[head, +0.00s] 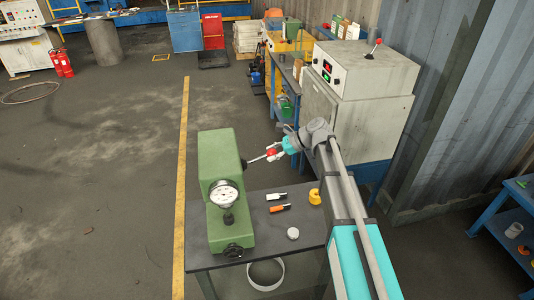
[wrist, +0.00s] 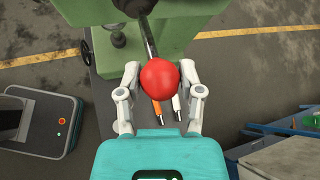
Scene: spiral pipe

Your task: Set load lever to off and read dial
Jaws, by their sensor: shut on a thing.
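The green hardness tester (head: 219,165) stands on a dark table. Its round white dial (head: 223,195) faces forward; the reading is too small to make out. The load lever (head: 258,157) sticks out from the tester's right side and ends in a red ball knob (head: 271,153). In the wrist view the red knob (wrist: 159,77) sits between my fingers, with the dark lever rod (wrist: 149,38) running up to the green body. My gripper (head: 275,152) is shut on the knob, and its two fingers (wrist: 159,83) flank it on both sides.
On the table (head: 262,230) lie a black-and-white marker (head: 277,196), an orange marker (head: 279,208), a yellow piece (head: 314,196) and a small white disc (head: 292,233). A grey cabinet machine (head: 360,110) stands close behind my arm. Open floor (head: 110,180) lies to the left.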

